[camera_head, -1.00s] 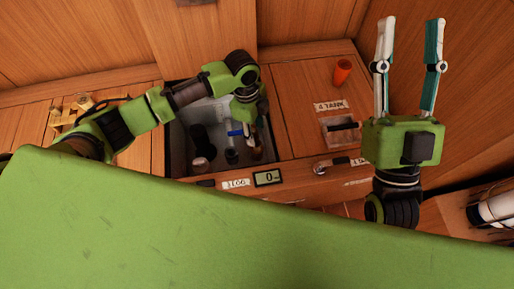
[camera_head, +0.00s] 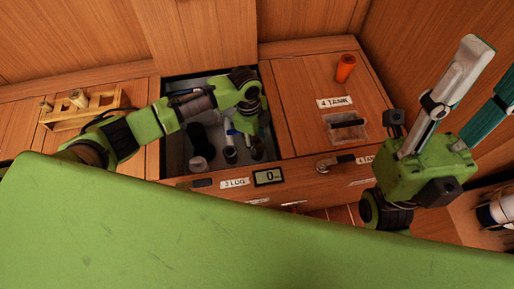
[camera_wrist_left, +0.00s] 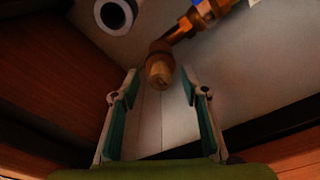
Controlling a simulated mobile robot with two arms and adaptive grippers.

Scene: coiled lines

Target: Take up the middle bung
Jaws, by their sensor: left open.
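A small wooden rack (camera_head: 88,113) stands on the left of the counter, with a pale stubby peg (camera_head: 78,98) upright near its middle; this looks like a bung, but it is too small to be sure. My left arm reaches past the rack into the open well, away from it. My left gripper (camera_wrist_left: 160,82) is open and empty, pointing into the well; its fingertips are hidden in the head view. A brass elbow fitting (camera_wrist_left: 178,36) with a pale round end shows between or beyond its fingers. My right gripper (camera_head: 492,66) is open and empty at the right.
The open well (camera_head: 172,150) has grey walls and holds several dark upright fittings (camera_head: 200,163). A pale ring with a dark bore (camera_wrist_left: 116,15) shows in the left wrist view. An orange cup (camera_head: 345,68) stands on the right counter near a recessed handle (camera_head: 347,124).

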